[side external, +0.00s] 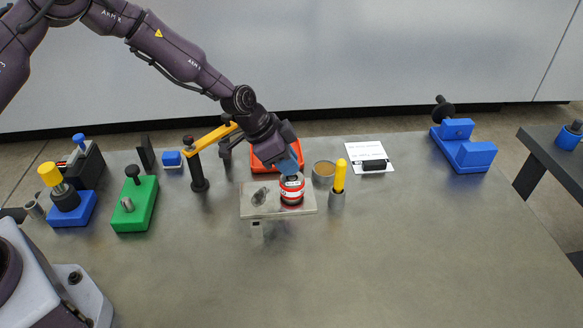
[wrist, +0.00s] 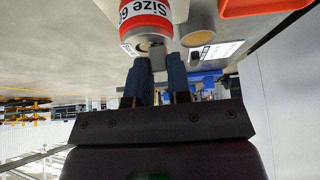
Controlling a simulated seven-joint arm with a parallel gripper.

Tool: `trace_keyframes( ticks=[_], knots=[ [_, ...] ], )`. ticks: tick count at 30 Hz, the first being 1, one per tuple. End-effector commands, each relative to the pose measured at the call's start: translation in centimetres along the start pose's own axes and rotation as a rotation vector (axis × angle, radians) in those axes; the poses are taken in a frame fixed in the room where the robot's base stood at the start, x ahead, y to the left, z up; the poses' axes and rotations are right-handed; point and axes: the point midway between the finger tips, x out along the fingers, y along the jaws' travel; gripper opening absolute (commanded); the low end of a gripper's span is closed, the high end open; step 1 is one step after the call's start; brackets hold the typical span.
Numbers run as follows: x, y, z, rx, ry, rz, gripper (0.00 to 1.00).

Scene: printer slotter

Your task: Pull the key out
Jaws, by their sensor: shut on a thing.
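A red-and-white cylinder (side external: 291,191) stands upright on a grey metal plate (side external: 276,211) in the middle of the bench. In the wrist view the cylinder (wrist: 147,14) carries a "Size 60" label, and its end faces my fingers. My gripper (side external: 294,172) reaches down to the cylinder's top with blue fingers. A grey knob-like part (side external: 260,196) is beside the cylinder on the plate.
A yellow-handled tool stands in a grey holder (side external: 337,199) close right of the plate. A tan-topped round cup (side external: 324,171) and an orange tray (side external: 260,168) are behind. A black post with a yellow arm (side external: 199,170) stands left. The front bench is clear.

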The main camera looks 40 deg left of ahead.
Motion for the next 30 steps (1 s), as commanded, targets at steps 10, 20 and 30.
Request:
trace_keyframes(
  ticks=[10,20,30],
  knots=[
    [-1.5,0.0,-0.9,0.0,0.001,-0.001,0.0],
    [-3.0,0.0,-1.7,0.001,0.001,-0.001,0.0],
    [-4.5,0.0,-2.6,0.0,0.001,-0.001,0.0]
  ],
)
